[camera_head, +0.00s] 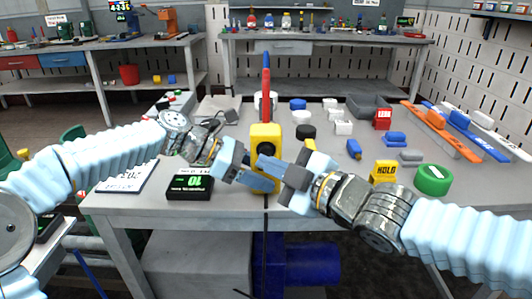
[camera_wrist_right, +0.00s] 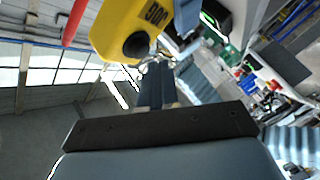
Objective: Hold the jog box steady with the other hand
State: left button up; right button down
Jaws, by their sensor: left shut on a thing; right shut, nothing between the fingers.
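The yellow jog box (camera_head: 266,134) stands upright above the front edge of the table, with a red and blue stick rising behind it. In the right wrist view the jog box (camera_wrist_right: 118,22) shows its JOG label and a round black button (camera_wrist_right: 137,45). My left gripper (camera_head: 262,183) comes in from the left and is shut on the jog box, low on its body. My grippers hide the box's lower face.
A black box with a green display (camera_head: 189,187) lies left on the table (camera_head: 225,212). A yellow HOLD block (camera_head: 384,172) and a green cylinder (camera_head: 433,179) stand right. Several white, black and blue pieces lie behind. A dark cable hangs below the jog box.

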jog(key=shift+w, duration=0.45)
jog(key=shift+w, duration=0.45)
dwell(1.5)
jog(key=shift+s, duration=0.15)
dwell(2.4)
jog(key=shift+s, duration=0.75)
jog(key=shift+s, duration=2.5)
